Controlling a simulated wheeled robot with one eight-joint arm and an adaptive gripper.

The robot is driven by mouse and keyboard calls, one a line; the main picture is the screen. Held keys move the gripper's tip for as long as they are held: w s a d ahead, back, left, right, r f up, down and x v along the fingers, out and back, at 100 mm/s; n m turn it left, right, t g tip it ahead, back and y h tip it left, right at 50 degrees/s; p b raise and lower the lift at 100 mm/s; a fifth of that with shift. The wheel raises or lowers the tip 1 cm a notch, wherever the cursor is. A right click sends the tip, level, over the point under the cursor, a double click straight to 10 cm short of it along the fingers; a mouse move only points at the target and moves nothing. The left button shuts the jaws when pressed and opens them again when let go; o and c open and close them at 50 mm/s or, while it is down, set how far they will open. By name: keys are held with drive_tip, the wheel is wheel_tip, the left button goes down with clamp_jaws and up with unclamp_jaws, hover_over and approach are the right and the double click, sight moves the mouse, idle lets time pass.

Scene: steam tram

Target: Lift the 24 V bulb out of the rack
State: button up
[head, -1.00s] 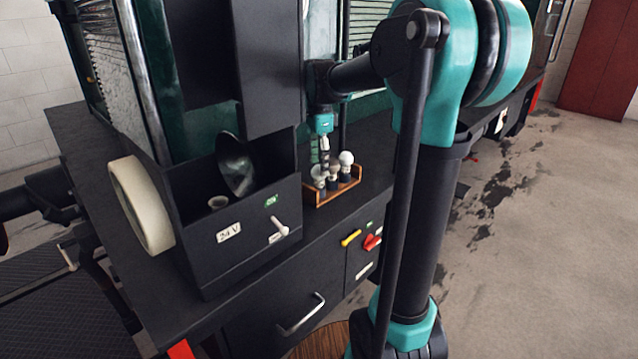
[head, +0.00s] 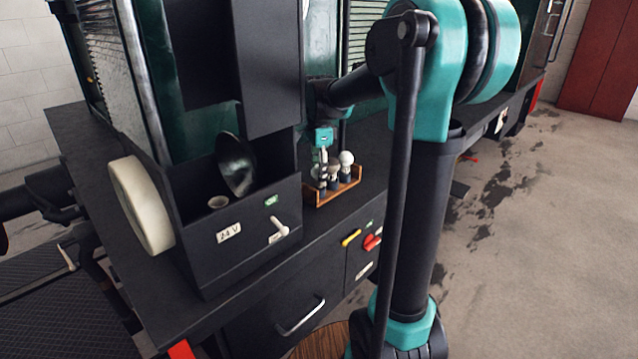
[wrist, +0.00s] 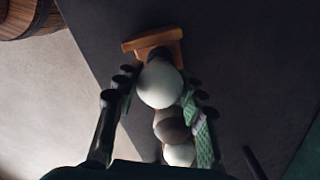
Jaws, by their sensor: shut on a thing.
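A small wooden rack (head: 336,193) on the dark deck holds several bulbs in a row. My gripper (head: 321,170) is down at the rack's left end in the head view, shut on the white left-end bulb. In the wrist view, that round white bulb (wrist: 160,86) sits between the fingers (wrist: 158,95), near the rack's wooden end (wrist: 153,44). A greyer bulb (wrist: 172,126) and another white bulb (wrist: 180,155) stand behind it. The white right-end bulb (head: 346,158) is clear of the fingers. No voltage marking on any bulb is readable. The held bulb's base is mostly hidden.
A dark box marked 24 V (head: 229,232), with a reflector (head: 236,165) and a small socket inside, stands left of the rack. The deck right of the rack is bare.

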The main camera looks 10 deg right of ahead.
wheel_tip(320, 180, up, 20)
idle(0.8)
